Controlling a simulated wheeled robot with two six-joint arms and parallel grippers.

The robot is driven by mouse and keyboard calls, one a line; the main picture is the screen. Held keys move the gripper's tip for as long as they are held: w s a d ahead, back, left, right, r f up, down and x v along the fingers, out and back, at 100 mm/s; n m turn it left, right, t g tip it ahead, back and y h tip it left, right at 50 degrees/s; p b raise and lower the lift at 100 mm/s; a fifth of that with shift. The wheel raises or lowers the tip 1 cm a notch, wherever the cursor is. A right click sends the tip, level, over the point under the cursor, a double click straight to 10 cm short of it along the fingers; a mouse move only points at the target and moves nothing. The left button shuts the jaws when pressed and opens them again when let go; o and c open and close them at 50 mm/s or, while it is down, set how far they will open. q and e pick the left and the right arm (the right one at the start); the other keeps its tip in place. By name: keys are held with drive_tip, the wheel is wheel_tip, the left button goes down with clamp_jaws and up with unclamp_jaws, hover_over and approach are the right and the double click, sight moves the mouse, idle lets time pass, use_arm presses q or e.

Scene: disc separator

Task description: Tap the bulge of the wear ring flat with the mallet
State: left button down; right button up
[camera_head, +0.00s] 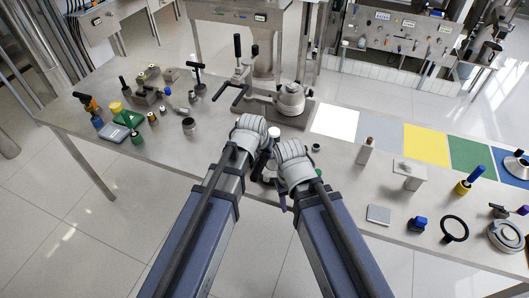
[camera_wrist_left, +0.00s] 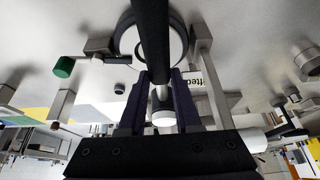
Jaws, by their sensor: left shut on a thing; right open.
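My left gripper (camera_head: 264,146) is over the front middle of the bench. In the left wrist view its dark fingers (camera_wrist_left: 160,98) are shut on a dark-handled tool, which looks like the mallet (camera_wrist_left: 152,40). A pale cylinder (camera_wrist_left: 163,110) shows between the fingers. A pale round ring-like part (camera_wrist_left: 126,38) lies behind the handle; I cannot tell whether it is the wear ring, and no bulge shows. My right gripper (camera_head: 268,172) is open, close beside and below the left one. Both wrists hide the bench beneath them.
A steel fixture with a round housing (camera_head: 290,98) stands behind the grippers. Small tools and a grey-green scale (camera_head: 120,132) are on the left. Coloured mats, including a yellow one (camera_head: 426,145), lie on the right, with a black ring (camera_head: 454,228) and a grey round part (camera_head: 505,236) near the edge.

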idle(0.5)
use_arm(q)
wheel_tip(320, 180, down, 6)
drive_tip(key=b, duration=0.6)
drive_tip(key=shift+s+r+p, duration=0.1)
drive_tip(key=shift+r+p, duration=0.45)
drive_tip(key=shift+r, duration=0.1)
wheel_tip(320, 180, up, 4)
drive_tip(key=p, duration=0.4)
drive_tip(key=shift+r, duration=0.1)
drive_tip(key=shift+f, duration=0.2)
drive_tip(key=shift+r, duration=0.15)
